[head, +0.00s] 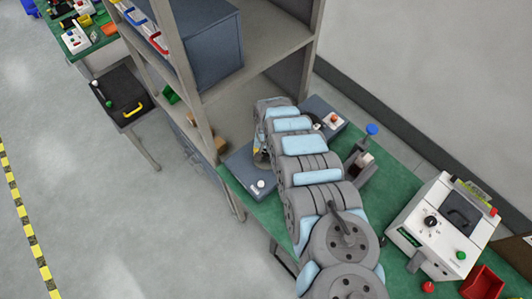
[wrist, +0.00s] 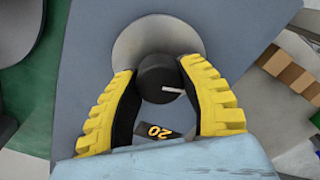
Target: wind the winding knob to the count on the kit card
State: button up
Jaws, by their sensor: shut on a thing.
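The winding knob (wrist: 157,75) is a small dark round knob with a white pointer line, on a grey disc (wrist: 150,35) on a blue-grey panel. In the wrist view, my gripper (wrist: 157,80) has its yellow-and-black fingers on both sides of the knob, shut on it. The white line points to the right. A dark tag with a yellow "20" (wrist: 158,131) shows between the fingers, below the knob. I cannot make out a kit card.
The blue-grey fixture base (head: 245,175) sits on the green bench (head: 405,180). A blue-topped lever (head: 371,130) stands right of my arm. A white tester box (head: 440,225) and a red bin (head: 483,284) are at the lower right. The shelf rack (head: 185,60) rises behind.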

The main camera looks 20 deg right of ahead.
aim_at(267, 153)
jog(key=shift+n, duration=0.4)
jog(key=o, duration=1.2)
jog(key=shift+r, duration=0.1)
notch_tip(267, 153, up, 12)
jog(key=shift+d, duration=0.15)
dwell(0.4)
dwell(0.6)
